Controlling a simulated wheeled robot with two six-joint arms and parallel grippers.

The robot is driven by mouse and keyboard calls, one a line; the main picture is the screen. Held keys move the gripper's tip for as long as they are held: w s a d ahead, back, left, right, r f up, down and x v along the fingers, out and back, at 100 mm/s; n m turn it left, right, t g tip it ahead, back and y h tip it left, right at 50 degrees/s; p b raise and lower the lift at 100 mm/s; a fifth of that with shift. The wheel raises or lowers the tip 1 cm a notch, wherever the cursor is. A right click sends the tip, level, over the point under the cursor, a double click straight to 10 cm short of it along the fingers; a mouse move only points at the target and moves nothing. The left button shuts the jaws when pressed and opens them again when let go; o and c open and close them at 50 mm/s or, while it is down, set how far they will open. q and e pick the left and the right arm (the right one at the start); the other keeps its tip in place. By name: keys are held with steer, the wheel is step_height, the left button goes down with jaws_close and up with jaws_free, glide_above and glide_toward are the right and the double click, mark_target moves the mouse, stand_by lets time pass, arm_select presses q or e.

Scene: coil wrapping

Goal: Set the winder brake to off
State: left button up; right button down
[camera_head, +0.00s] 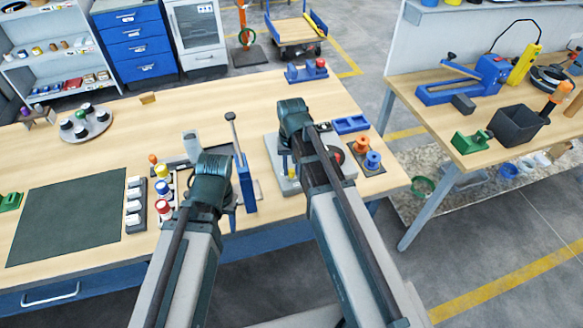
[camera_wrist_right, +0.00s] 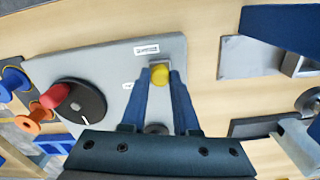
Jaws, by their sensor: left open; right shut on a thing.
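The winder is a light grey plate (camera_wrist_right: 105,70) with white labels and a black disc (camera_wrist_right: 82,108) that carries a red knob (camera_wrist_right: 55,96). In the head view the plate (camera_head: 272,150) is partly hidden behind my right arm. A yellow knob (camera_wrist_right: 160,73), likely the brake's, stands beside a label too small to read. My right gripper (camera_wrist_right: 160,82) is shut on this yellow knob, one blue finger on each side. In the head view its fingers are mostly covered by my wrist. My left gripper (camera_head: 230,205) is open over the table, left of the winder, mostly hidden by its own wrist.
A blue stand with an upright lever (camera_head: 245,182) is close to my left gripper. Orange and blue spools (camera_head: 373,159) stand right of the winder.

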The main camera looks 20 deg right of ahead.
stand_by(0.8)
steer(key=d, duration=0.3)
steer(key=shift+w+d, duration=0.1)
steer(key=shift+d, duration=0.25)
steer(key=shift+a, duration=0.1)
steer(key=c, duration=0.7)
jaws_free()
steer(key=shift+o, duration=0.2)
steer(key=shift+r, duration=0.1)
steer(key=shift+r+p, duration=0.45)
steer(key=shift+p, duration=0.15)
step_height(320, 180, up, 13)
steer(key=p, duration=1.2)
steer(key=shift+p, duration=0.35)
